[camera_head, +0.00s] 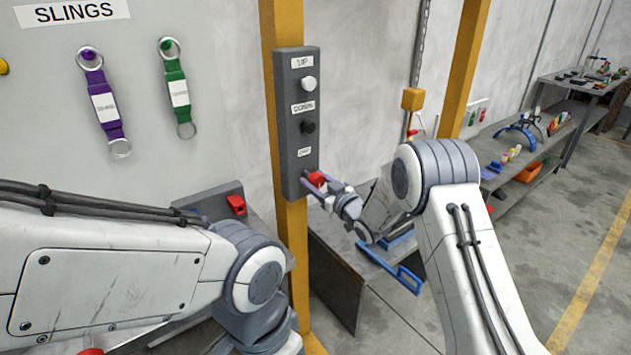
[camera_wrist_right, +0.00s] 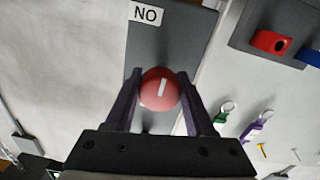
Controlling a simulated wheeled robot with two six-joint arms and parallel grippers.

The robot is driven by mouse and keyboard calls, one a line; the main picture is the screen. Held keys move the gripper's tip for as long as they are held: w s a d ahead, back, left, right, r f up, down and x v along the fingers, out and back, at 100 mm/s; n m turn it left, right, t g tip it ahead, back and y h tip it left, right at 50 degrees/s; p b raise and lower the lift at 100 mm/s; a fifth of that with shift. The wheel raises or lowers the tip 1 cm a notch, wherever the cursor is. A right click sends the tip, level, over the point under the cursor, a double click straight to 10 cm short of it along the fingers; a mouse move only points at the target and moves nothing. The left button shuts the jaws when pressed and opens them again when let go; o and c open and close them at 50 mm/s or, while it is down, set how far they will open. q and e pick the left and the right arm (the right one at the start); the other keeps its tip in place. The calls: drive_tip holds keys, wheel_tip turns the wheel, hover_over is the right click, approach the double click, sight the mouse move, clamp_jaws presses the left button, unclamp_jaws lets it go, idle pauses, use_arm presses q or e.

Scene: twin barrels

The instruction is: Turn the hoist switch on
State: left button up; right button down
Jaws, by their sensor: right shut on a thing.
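The hoist switch is a round red knob (camera_head: 316,179) low on the dark grey control box (camera_head: 284,120), under a small label. In the right wrist view the red knob (camera_wrist_right: 151,93) carries a short white bar, nearly vertical and slightly tilted. A white label (camera_wrist_right: 146,15) above it reads "NO", which fits "ON" seen upside down. My right gripper (camera_head: 322,188) is shut on the knob, with a purple-grey finger on each side of it; it also shows in the right wrist view (camera_wrist_right: 160,92). My left arm crosses the lower left, its gripper out of view.
The box also has a white UP button (camera_head: 308,84) and a black DOWN button (camera_head: 308,127). It is fixed on a yellow post (camera_head: 290,225). Purple (camera_head: 102,102) and green (camera_head: 177,90) slings hang at the left. A workbench (camera_head: 345,270) stands just behind my right arm.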

drive_tip(key=m, duration=0.7)
drive_tip(key=shift+m, duration=0.3)
drive_tip(key=m, duration=0.4)
drive_tip(key=shift+r+m+g+p, duration=0.1)
drive_tip(key=shift+m+g+p, duration=0.2)
drive_tip(key=shift+p, duration=0.1)
drive_tip(key=m+p, duration=0.1)
drive_tip(key=m, duration=0.4)
drive_tip(key=shift+c, duration=1.3)
unclamp_jaws()
